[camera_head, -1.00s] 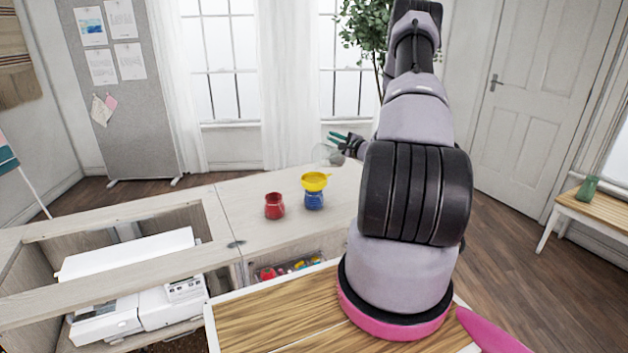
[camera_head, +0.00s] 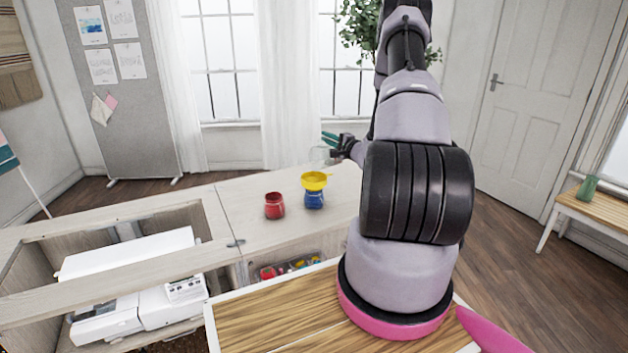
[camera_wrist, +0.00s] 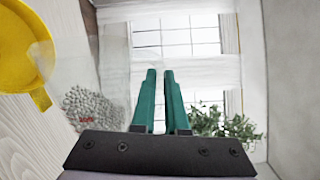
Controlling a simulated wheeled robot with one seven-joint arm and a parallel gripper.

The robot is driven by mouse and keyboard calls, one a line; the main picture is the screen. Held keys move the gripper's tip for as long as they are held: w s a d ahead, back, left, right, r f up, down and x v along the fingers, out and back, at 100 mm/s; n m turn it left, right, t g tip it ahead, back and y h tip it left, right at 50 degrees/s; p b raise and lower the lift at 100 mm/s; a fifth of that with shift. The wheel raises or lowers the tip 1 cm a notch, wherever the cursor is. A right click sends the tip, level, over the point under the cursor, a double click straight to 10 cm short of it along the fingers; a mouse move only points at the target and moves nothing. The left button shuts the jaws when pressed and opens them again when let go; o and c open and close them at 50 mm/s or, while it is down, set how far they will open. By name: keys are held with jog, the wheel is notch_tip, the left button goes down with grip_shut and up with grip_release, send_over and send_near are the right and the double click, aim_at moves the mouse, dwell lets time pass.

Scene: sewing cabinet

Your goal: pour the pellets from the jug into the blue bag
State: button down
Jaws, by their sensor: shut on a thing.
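The blue bag (camera_head: 314,201) stands upright on the pale cabinet top, with a yellow funnel (camera_head: 314,181) on its mouth. The funnel also shows at the left edge of the wrist view (camera_wrist: 18,60). My gripper (camera_head: 333,140), with teal fingers (camera_wrist: 160,75), is shut on the clear jug (camera_head: 319,156), just behind and above the funnel. In the wrist view the faint jug shows grey pellets (camera_wrist: 95,105) gathered in it, with a small red mark. Its outline is too faint to tell its exact tilt. I see no pellets falling. The bag's inside is hidden.
A red bag or jar (camera_head: 274,206) stands left of the blue bag. The cabinet top (camera_head: 250,190) is otherwise clear. An open bay with a white sewing machine (camera_head: 130,255) is at left. A drawer with colourful items (camera_head: 290,268) is below the bags.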

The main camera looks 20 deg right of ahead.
aim_at(321, 138)
jog(key=shift+s+a+r+n, duration=0.1)
jog(key=shift+a+r+n, duration=0.2)
jog(key=shift+a+n, duration=0.3)
jog(key=shift+s+a+f+n, duration=0.1)
jog(key=shift+a+f+n, duration=0.15)
jog(key=shift+a+n, duration=0.2)
jog(key=shift+s+a+f+n, duration=0.1)
jog(key=shift+a+f+n, duration=0.15)
jog(key=shift+a+n, duration=0.15)
dwell(0.3)
jog(key=shift+s+a+r+n+p, duration=0.1)
jog(key=shift+s+a+n+p, duration=0.1)
jog(key=shift+a+n+p, duration=0.55)
jog(key=shift+s+a+r+n+p, duration=0.15)
jog(key=shift+a+n+p, duration=0.1)
jog(key=shift+a+n, duration=0.9)
dwell(3.0)
